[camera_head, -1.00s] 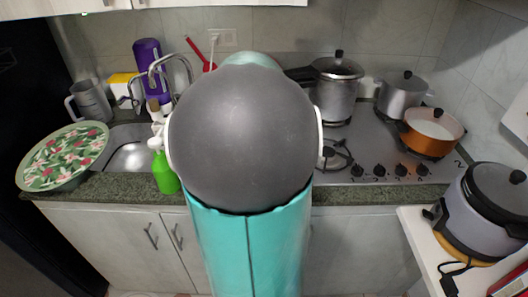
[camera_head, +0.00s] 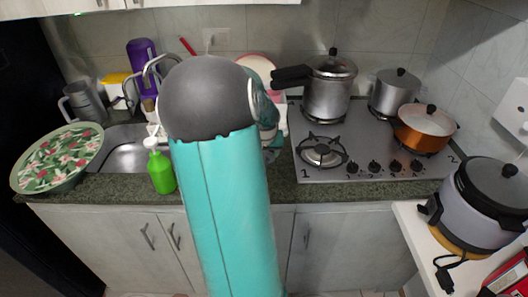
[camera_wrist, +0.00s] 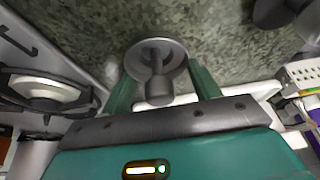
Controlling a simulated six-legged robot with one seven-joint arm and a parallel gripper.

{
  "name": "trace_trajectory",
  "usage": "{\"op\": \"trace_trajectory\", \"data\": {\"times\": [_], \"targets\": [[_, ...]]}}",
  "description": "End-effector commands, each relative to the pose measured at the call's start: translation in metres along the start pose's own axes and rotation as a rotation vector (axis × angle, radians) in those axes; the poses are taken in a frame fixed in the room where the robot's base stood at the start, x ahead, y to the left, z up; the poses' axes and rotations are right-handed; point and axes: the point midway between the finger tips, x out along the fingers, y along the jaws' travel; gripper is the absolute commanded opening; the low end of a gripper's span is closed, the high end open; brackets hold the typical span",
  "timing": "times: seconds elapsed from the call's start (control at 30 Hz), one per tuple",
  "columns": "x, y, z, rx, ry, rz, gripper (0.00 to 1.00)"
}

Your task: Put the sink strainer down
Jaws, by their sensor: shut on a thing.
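In the wrist view the sink strainer (camera_wrist: 153,60) is a small round grey metal piece with a knob in its middle. It sits between the two teal fingers of my gripper (camera_wrist: 161,82), which is shut on it. Green speckled countertop (camera_wrist: 215,32) lies behind the strainer. I cannot tell whether the strainer touches the counter or hangs just above it. In the head view my arm hides the strainer and the gripper's fingertips.
The stove (camera_head: 345,165) with pots is right of my arm; the stove's edge is left in the wrist view. The sink (camera_head: 125,157), green soap bottle (camera_head: 161,170) and floral bowl (camera_head: 60,158) are to the left. A white perforated rack (camera_wrist: 300,75) is close on the right.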

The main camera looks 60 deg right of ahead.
Motion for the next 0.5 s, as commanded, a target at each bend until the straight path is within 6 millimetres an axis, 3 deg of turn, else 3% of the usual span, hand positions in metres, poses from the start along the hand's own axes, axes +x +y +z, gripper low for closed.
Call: {"op": "trace_trajectory", "data": {"times": [0.1,0.13,0.23,0.5], "targets": [[0.0026,0.0000,0.0013,0.000,-0.001,0.000,0.42],[0.0026,-0.0001,0.0012,0.000,-0.001,0.000,0.66],[0.0023,-0.0002,0.0011,0.000,-0.001,0.000,0.83],[0.0018,-0.0003,0.0009,-0.001,0.000,0.000,0.83]]}}
